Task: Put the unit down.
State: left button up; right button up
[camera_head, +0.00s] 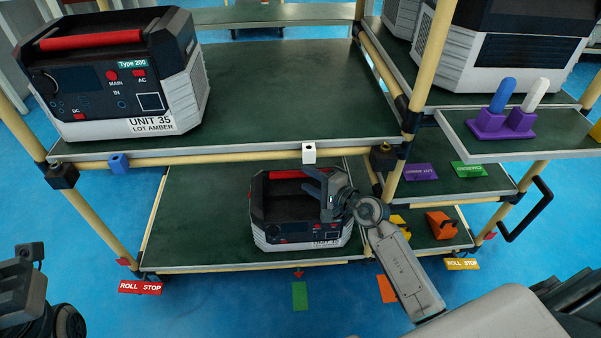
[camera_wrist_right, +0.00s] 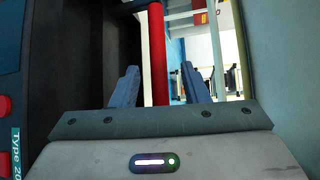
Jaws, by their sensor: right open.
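A black and light-grey unit with a red handle (camera_head: 285,174) sits upright on the green lower shelf (camera_head: 200,205) of the rack. My right gripper (camera_head: 312,184) is at the unit's top right, and the arm hides part of its front and label. In the right wrist view, the open fingers (camera_wrist_right: 160,82) stand on either side of the red handle (camera_wrist_right: 157,45), not closed on it; part of a "Type 200" label shows at left. My left gripper (camera_head: 28,285) is at the lower left edge, cut off, away from the rack; its jaws are unclear.
Unit 35 (camera_head: 130,85), lot amber, stands on the upper shelf (camera_head: 290,100) at left, with bare shelf to its right. More units (camera_head: 495,50) stand at upper right. A small side shelf holds blue and white pegs (camera_head: 503,95). Rack posts and a black handle (camera_head: 527,210) flank the lower shelf.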

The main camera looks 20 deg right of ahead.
jog(key=p+v, duration=0.1)
jog(key=v, duration=0.6)
jog(key=shift+s+d, duration=0.15)
jog(key=shift+s, duration=0.05)
